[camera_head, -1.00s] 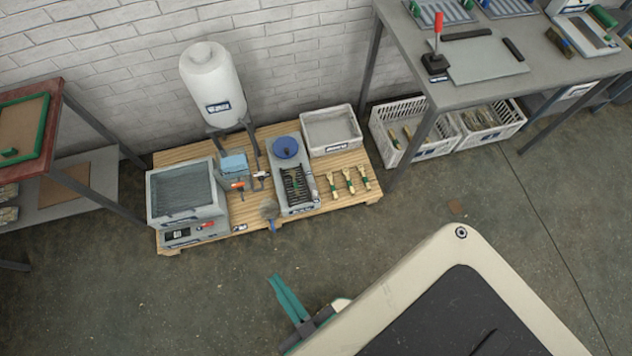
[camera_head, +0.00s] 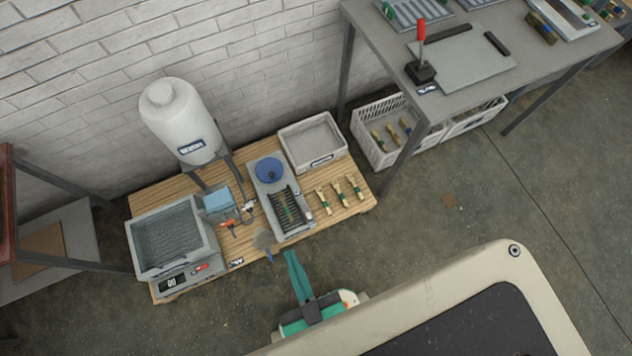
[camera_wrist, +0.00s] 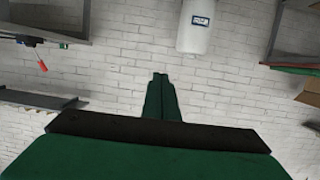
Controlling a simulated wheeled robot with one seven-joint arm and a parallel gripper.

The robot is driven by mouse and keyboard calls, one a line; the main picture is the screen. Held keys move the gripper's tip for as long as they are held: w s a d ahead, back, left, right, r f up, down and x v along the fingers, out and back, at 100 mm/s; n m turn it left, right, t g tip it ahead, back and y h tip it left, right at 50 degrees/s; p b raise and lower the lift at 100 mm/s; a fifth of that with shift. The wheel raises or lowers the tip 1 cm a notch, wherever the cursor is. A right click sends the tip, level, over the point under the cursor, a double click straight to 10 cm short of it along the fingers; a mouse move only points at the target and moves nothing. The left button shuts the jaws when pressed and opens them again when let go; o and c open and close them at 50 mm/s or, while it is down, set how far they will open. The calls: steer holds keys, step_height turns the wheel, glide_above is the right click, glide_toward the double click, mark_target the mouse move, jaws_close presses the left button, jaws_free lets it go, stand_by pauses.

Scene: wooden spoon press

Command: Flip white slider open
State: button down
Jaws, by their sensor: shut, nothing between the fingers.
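Beside a small blue box (camera_head: 217,203) on the pallet is a small white-and-dark fitting (camera_head: 249,205). It is too small to tell whether this is the white slider or how it is set. An orange-handled piece (camera_head: 230,224) is just to its lower left. My gripper (camera_head: 289,254) has long green fingers lying together, with nothing between them. In the head view it appears below the pallet's front edge, to the lower right of these parts. The wrist view shows the closed fingers (camera_wrist: 160,76) against the brick wall; the fitting is not seen there.
The wooden pallet (camera_head: 345,207) carries a grey machine (camera_head: 170,240), a white tank (camera_head: 180,120) on legs, a grey tray unit with a blue bowl (camera_head: 270,171), several brushes and a white bin (camera_head: 314,143). A metal table (camera_head: 470,90) stands right. Floor before the pallet is clear.

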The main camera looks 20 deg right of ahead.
steer(key=shift+w, duration=0.1)
steer(key=w+d+f+m+g, duration=0.3)
steer(key=f+m, duration=0.9)
steer(key=f, duration=0.5)
steer(key=w+d+f+m+g, duration=0.4)
steer(key=f+m, duration=0.7)
steer(key=f, duration=0.6)
steer(key=w+d+f+m+g, duration=0.4)
steer(key=f+m, duration=0.8)
steer(key=f, duration=0.5)
steer(key=shift+w+d+f+m, duration=0.3)
steer(key=shift+w+d+f, duration=0.1)
steer(key=shift+w+d, duration=0.5)
steer(key=shift+w+f, duration=0.1)
steer(key=shift+f, duration=0.05)
